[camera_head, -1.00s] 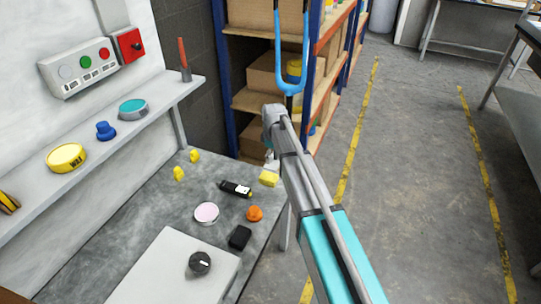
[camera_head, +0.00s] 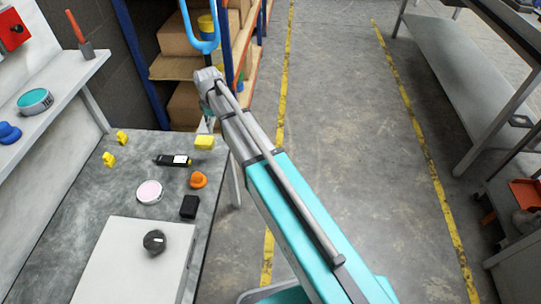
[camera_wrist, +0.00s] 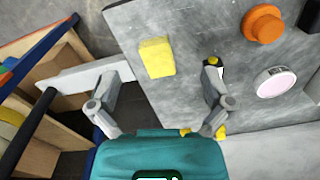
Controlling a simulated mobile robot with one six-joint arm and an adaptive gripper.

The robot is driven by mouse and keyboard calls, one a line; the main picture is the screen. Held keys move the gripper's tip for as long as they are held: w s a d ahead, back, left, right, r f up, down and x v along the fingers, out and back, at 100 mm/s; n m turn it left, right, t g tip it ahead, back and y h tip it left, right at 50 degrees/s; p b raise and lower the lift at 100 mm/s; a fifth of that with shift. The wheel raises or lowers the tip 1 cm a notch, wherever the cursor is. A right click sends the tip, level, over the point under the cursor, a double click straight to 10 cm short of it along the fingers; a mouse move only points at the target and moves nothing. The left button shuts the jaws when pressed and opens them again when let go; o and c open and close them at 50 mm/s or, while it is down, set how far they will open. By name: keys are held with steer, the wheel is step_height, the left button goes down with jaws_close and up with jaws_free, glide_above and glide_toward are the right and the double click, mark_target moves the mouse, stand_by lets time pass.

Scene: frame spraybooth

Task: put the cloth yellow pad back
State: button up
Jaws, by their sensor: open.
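The yellow pad (camera_head: 204,142) is a small soft-looking block lying on the grey worktop near its far right corner. In the wrist view the pad (camera_wrist: 157,57) lies ahead of my gripper (camera_wrist: 160,85), between the lines of the two spread fingers, with nothing touching it that I can see. My gripper is open and empty. In the head view my gripper (camera_head: 209,123) is small and partly hidden by my arm, just beyond the pad in the picture; its height over the worktop is hard to judge.
On the worktop (camera_head: 75,215) stand an orange knob-like piece (camera_head: 198,180), a pink-white disc (camera_head: 150,192), a black block (camera_head: 189,207), a black marked item (camera_head: 173,160) and two small yellow pieces (camera_head: 122,137). A shelf rack (camera_head: 178,68) with boxes stands behind.

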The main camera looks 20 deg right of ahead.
steer(key=s+d+m, duration=0.5)
steer(key=s+d, duration=0.3)
steer(key=s, duration=0.3)
steer(key=s+d+m, duration=0.6)
steer(key=s+d, duration=0.2)
steer(key=s, duration=0.3)
steer(key=shift+d+m, duration=0.2)
steer(key=shift+m, duration=0.1)
steer(key=shift+r, duration=0.1)
step_height(320, 180, up, 20)
steer(key=p, duration=2)
